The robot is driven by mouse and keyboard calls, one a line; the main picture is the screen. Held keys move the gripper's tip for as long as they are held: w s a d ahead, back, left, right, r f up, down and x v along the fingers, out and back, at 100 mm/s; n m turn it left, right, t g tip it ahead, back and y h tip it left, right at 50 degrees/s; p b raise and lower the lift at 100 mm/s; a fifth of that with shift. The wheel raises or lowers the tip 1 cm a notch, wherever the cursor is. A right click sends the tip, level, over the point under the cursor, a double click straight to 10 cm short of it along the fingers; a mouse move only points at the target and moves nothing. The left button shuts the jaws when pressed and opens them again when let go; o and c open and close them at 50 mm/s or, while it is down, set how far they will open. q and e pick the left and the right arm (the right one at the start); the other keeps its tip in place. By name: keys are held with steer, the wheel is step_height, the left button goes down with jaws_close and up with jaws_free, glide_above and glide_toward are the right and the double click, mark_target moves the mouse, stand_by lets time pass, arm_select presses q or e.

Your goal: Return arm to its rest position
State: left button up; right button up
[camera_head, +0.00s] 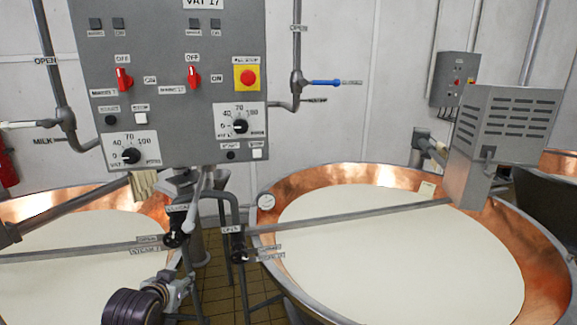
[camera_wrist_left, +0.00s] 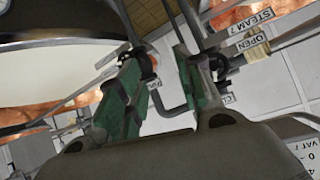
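My left gripper (camera_head: 178,284) shows at the bottom of the head view, left of centre, below the control panel and between the two vats. Its dark ringed wrist lies at the lower edge. In the left wrist view, my left gripper (camera_wrist_left: 158,65) has its two green-padded fingers apart with nothing held between them. Grey pipes and a small label show beyond the gap. I cannot tell how far the fingers are from the pipes and valve handles. My right gripper is in neither view.
The grey VAT 17 control panel (camera_head: 168,75) hangs above the gripper. Copper vats of pale liquid stand at the left (camera_head: 60,265) and right (camera_head: 400,250). Black valve knobs (camera_head: 238,243) and steam pipes (camera_head: 340,217) are close by. A blue-handled valve (camera_head: 326,83) is at the wall.

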arm_select(q)
steer(key=s+d+f+m+g+h, duration=0.1)
steer(key=s+d+f+g, duration=0.3)
steer(key=s+f, duration=0.65)
steer(key=s+d+f+g, duration=0.3)
steer(key=s+f, duration=0.4)
steer(key=s, duration=0.6)
steer(key=s+f+g, duration=0.2)
steer(key=s+f, duration=0.1)
steer(key=f, duration=3)
steer(key=s+a+f, duration=0.2)
steer(key=s+f, duration=0.7)
steer(key=s, duration=0.2)
steer(key=s+a+f+g, duration=0.1)
steer(key=s+f, duration=0.9)
steer(key=s, duration=0.1)
steer(key=shift+a+f+m, duration=0.2)
steer(key=shift+a+m, duration=0.1)
steer(key=shift+a, duration=0.1)
steer(key=shift+a, duration=0.1)
